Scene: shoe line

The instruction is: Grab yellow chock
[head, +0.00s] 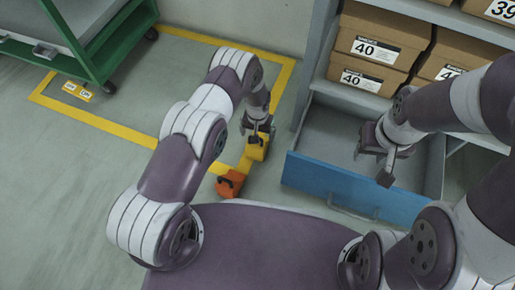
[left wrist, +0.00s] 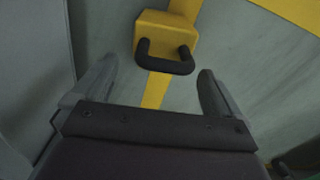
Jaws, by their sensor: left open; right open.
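The yellow chock (head: 257,149) is on the floor by the yellow floor line, partly hidden behind my left gripper (head: 259,130) in the head view. In the left wrist view the yellow chock (left wrist: 165,35) shows its dark handle (left wrist: 165,60) toward me. My left gripper (left wrist: 155,90) is open, with the handle ahead of and roughly between its fingertips, and nothing is held. My right gripper (head: 377,170) is open and empty over the open drawer.
An orange chock (head: 230,184) sits on the floor just in front of the yellow one. The blue-fronted drawer (head: 340,186) stands open at right, below shelves of shoe boxes (head: 378,37). A green cart (head: 107,55) is at upper left.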

